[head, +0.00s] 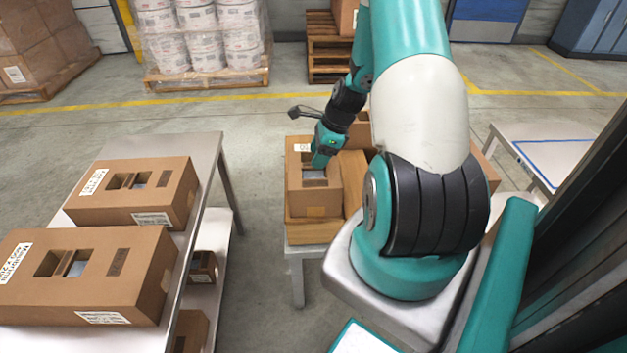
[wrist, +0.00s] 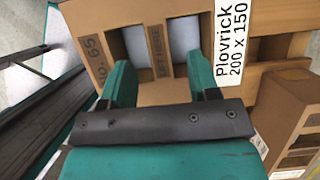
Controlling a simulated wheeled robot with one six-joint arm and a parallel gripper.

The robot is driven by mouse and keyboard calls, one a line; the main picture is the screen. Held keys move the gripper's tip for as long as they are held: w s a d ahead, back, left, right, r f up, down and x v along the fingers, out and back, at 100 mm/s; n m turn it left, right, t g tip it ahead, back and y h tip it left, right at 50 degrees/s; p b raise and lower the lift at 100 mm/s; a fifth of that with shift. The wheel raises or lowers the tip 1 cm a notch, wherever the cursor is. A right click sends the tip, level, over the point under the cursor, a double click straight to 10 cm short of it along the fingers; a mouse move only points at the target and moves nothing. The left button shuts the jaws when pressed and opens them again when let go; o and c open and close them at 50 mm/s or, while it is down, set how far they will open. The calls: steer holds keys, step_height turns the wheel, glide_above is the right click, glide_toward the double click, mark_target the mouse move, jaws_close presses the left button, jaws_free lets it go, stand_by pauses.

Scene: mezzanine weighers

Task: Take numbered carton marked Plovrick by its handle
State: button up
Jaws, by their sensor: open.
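The carton marked Plovrick (wrist: 232,50) fills the top middle of the wrist view, with a white label reading Plovrick 200 x 150 and "No. 65" printed on its other side. Its handle is a cardboard strip marked "LIFT HERE" (wrist: 157,50) between two openings. My gripper (wrist: 160,75) is open, with one teal finger on each side of the strip; contact cannot be told. In the head view my gripper (head: 319,163) is over the top of this carton (head: 315,203). The handle is mostly hidden there by the fingers.
Other brown cartons stand beside it, one with a window in the wrist view (wrist: 295,140). A metal table (head: 208,150) at left bears two more cartons (head: 165,204) (head: 140,262). A table with a blue outline (head: 540,140) stands at right. Open floor lies between the tables.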

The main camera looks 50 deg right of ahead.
steer(key=x, duration=0.4)
steer(key=shift+s+f, duration=0.1)
steer(key=shift+f, duration=0.25)
steer(key=shift+c, duration=0.4)
jaws_close()
